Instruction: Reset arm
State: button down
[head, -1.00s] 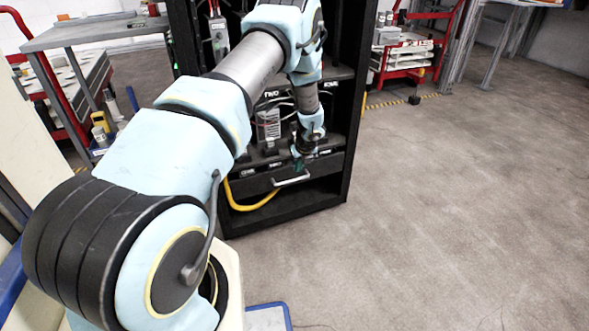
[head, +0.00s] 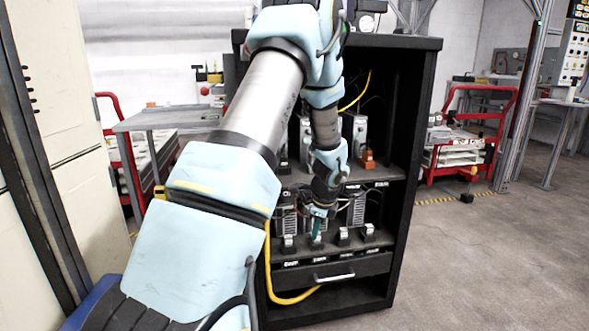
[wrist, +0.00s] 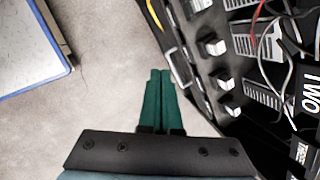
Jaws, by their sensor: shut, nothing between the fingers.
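My arm reaches from the lower left of the head view toward an open black cabinet (head: 408,150). My gripper (head: 317,228) hangs in front of the cabinet's lower shelf, near a row of small switch-like blocks. In the wrist view its two green fingers (wrist: 160,75) lie side by side with nothing between them, above the grey floor. The cabinet front runs down the right of that view, beside the fingers. I cannot tell from the head view how far the fingertips are from the blocks.
A drawer with a silver handle (head: 334,278) sits below the lower shelf, near a yellow cable (head: 290,299). Red carts stand left and right (head: 468,140) of the cabinet. A blue-edged white panel (wrist: 30,45) lies left in the wrist view.

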jog(key=s+a+r+n+g, duration=0.1)
jog(key=s+a+r+n, duration=0.35)
jog(key=s+n, duration=0.25)
jog(key=s+a+r+n+h, duration=0.1)
jog(key=s+a+r+n, duration=0.35)
jog(key=s+n, duration=0.2)
jog(key=s+a+r+n+g, duration=0.1)
jog(key=s+a+r+n, duration=0.35)
jog(key=s+n, duration=0.25)
notch_tip(320, 180, up, 21)
jog(key=p, duration=2.2)
jog(key=shift+s, duration=0.15)
jog(key=shift+r+n, duration=0.1)
jog(key=shift+n, duration=0.15)
